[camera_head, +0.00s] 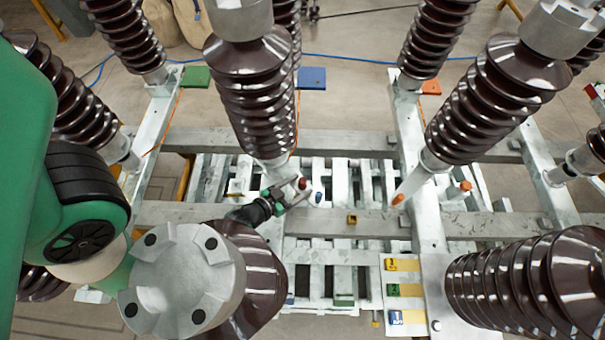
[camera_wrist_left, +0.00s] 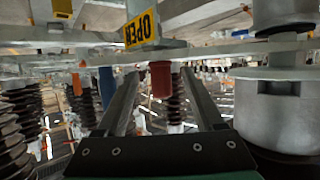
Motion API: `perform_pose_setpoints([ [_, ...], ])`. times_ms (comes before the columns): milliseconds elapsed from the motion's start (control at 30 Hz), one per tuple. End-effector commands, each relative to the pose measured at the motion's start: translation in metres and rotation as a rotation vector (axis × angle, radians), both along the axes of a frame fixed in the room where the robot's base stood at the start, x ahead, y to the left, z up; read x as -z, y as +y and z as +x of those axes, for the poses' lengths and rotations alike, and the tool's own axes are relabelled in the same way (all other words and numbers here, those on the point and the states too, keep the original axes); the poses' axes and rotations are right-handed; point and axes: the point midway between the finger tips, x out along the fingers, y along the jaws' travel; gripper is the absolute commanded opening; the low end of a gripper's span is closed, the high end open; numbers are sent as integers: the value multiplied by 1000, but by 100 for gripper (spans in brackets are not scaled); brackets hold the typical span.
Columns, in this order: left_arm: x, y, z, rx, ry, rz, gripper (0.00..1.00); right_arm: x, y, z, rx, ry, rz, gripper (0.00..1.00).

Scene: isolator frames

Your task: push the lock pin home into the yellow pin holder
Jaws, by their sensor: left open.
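My left gripper (camera_head: 289,194) is open at the foot of the middle brown insulator in the head view. A red cylinder (camera_head: 302,183) stands at its fingertips; I cannot tell for sure whether it is the lock pin. In the left wrist view, the red cylinder (camera_wrist_left: 161,79) hangs below a grey plate between the open fingers, with a gap on each side. A small yellow block with a dark opening (camera_head: 352,219), perhaps the yellow pin holder, sits on the grey beam to the right. No pin shows clearly in it. My right gripper is out of view.
A blue cylinder (camera_head: 318,198) stands close to the red one. A white panel (camera_head: 417,302) carries yellow, green and blue blocks. Orange-tipped posts (camera_head: 398,199) stand on the right. Tall brown insulators (camera_head: 252,95) crowd around my arm. A yellow OPEN label (camera_wrist_left: 142,27) shows above the fingers.

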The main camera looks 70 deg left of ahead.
Motion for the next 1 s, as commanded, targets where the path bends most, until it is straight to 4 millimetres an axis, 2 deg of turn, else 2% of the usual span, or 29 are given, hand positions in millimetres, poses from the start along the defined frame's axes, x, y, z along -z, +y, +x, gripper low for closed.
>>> perform_pose_setpoints([
  [300,16,21,39,0,-1,0,70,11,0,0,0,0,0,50],
  [567,16,23,42,0,-1,0,70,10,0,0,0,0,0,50],
  [933,16,22,42,0,-1,0,3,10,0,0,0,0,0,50],
  [1000,16,22,42,0,-1,0,0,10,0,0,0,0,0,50],
])
